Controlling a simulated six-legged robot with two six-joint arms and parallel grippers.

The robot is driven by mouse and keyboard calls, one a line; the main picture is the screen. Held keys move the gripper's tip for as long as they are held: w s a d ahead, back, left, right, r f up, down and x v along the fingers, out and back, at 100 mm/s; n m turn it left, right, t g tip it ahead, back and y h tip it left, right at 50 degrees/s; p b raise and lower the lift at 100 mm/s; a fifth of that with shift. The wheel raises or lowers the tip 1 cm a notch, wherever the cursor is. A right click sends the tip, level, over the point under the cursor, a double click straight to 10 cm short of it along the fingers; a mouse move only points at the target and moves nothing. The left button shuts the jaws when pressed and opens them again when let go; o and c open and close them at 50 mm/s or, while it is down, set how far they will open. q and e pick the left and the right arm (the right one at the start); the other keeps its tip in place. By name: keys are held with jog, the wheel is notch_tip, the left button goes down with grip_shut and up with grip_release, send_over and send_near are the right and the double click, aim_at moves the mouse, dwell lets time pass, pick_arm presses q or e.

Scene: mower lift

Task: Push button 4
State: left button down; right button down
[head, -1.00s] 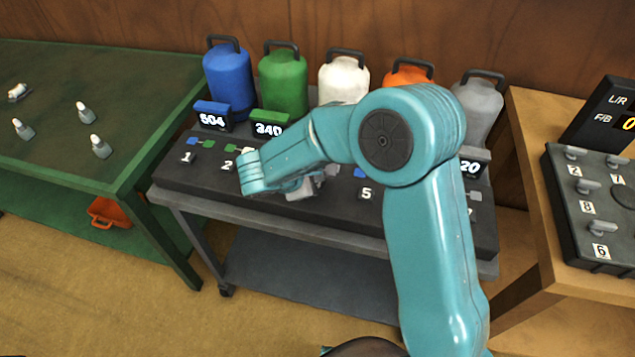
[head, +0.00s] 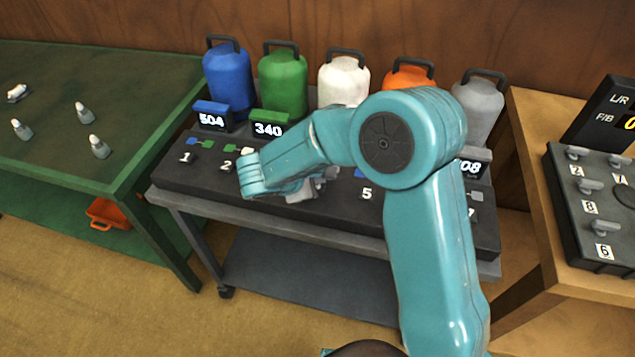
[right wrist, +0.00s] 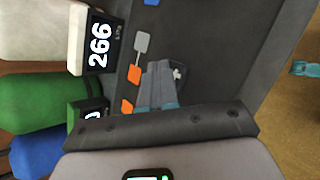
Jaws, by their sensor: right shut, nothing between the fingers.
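The dark button panel (head: 300,213) lies on a grey cart in the head view, with labels 1, 2 and 5 readable. Button 4 is not identifiable; my right arm covers the middle of the panel there. In the right wrist view my right gripper (right wrist: 158,68) is shut and empty, its fingertips over the panel beside a dark label plate (right wrist: 180,74). The fingers partly cover this plate and its figure is unreadable. I cannot tell whether the tips touch anything. In the head view the right gripper (head: 312,188) is small and partly hidden. My left gripper is not in view.
Blue (head: 228,80), green (head: 283,85), white (head: 343,78), orange and grey canisters stand behind the panel. A display reading 266 (right wrist: 100,46) is close to the gripper. A green table (head: 60,130) is on the left, a wooden table with knobs on the right.

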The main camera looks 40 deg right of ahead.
jog(key=shift+r+p, duration=0.45)
jog(key=shift+r, duration=0.35)
jog(key=shift+r+p, duration=1.65)
jog(key=shift+r, duration=0.9)
jog(key=shift+f, duration=0.1)
